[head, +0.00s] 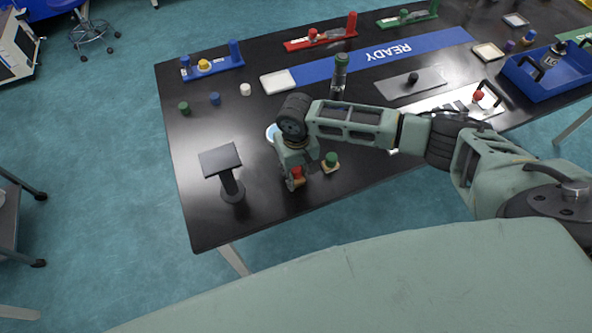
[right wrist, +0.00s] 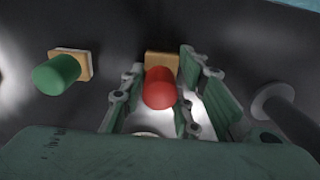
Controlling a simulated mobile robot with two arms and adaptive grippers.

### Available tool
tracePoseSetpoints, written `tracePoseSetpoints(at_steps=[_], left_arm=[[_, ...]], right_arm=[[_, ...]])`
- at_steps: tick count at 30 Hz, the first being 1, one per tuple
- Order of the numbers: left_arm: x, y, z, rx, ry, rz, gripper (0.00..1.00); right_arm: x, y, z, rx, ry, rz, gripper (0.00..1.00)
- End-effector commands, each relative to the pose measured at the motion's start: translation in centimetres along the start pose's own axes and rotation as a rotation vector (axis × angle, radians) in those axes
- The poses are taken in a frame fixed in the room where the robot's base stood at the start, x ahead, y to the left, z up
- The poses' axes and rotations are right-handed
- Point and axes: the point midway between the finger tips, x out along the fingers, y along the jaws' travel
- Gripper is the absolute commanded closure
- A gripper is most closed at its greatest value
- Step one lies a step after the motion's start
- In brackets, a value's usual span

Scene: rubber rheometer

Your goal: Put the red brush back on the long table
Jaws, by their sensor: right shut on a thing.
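The red brush (right wrist: 159,88) has a red knob on a tan block and stands between the fingers of my right gripper (right wrist: 155,100). In the head view the right gripper (head: 297,178) is low over the near left part of the black long table (head: 215,130). The red brush (head: 297,173) shows there partly behind the fingers, its block at table level. The fingers are shut on it. I cannot tell whether its block touches the table. My left gripper is not in view.
A green brush (head: 331,160) stands close to the right, also in the wrist view (right wrist: 58,74). A black stand with a flat top (head: 222,160) is close to the left. A blue tray (head: 548,80) lies far right. The near left corner is clear.

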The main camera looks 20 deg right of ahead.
Motion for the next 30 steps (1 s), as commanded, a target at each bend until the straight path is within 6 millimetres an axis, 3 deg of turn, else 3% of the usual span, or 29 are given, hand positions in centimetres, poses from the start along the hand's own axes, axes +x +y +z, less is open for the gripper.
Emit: tracePoseSetpoints(at_steps=[4, 5, 10, 22, 26, 30], left_arm=[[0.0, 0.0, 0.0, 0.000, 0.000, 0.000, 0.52], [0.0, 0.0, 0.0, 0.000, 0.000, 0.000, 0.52], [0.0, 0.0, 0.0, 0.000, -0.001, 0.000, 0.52], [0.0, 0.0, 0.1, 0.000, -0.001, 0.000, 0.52], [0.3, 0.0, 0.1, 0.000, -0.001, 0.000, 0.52], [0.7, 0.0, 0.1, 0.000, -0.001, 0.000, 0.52]], right_arm=[[0.3, 0.0, 0.0, 0.001, -0.001, -0.001, 0.95], [0.3, 0.0, 0.0, 0.000, 0.000, -0.001, 0.68], [0.2, 0.0, 0.0, 0.000, 0.000, -0.001, 0.53], [-0.3, 0.0, -0.1, 0.000, 0.001, 0.000, 0.52], [-2.0, 0.0, -0.1, -0.002, 0.003, -0.002, 0.52], [-5.0, 0.0, -0.1, 0.000, 0.005, -0.002, 0.52]])
